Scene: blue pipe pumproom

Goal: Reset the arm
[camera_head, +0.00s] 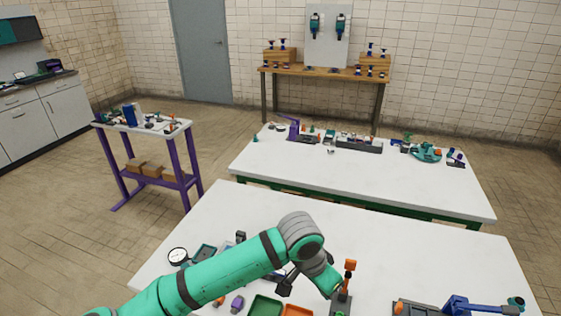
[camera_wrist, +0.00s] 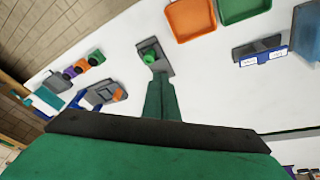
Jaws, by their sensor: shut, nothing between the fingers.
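In the head view my teal arm reaches in from the lower left over the near white table (camera_head: 220,205) and bends downward at a grey joint. The fingers are not clear there.
A green tray (camera_head: 265,306) and an orange tray (camera_head: 298,310) lie near the arm. An upright orange-topped piece (camera_head: 349,266) stands close beside it. A round gauge (camera_head: 178,255) lies left, a blue-handled tool (camera_head: 470,306) right. The near table's back half is mostly clear.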

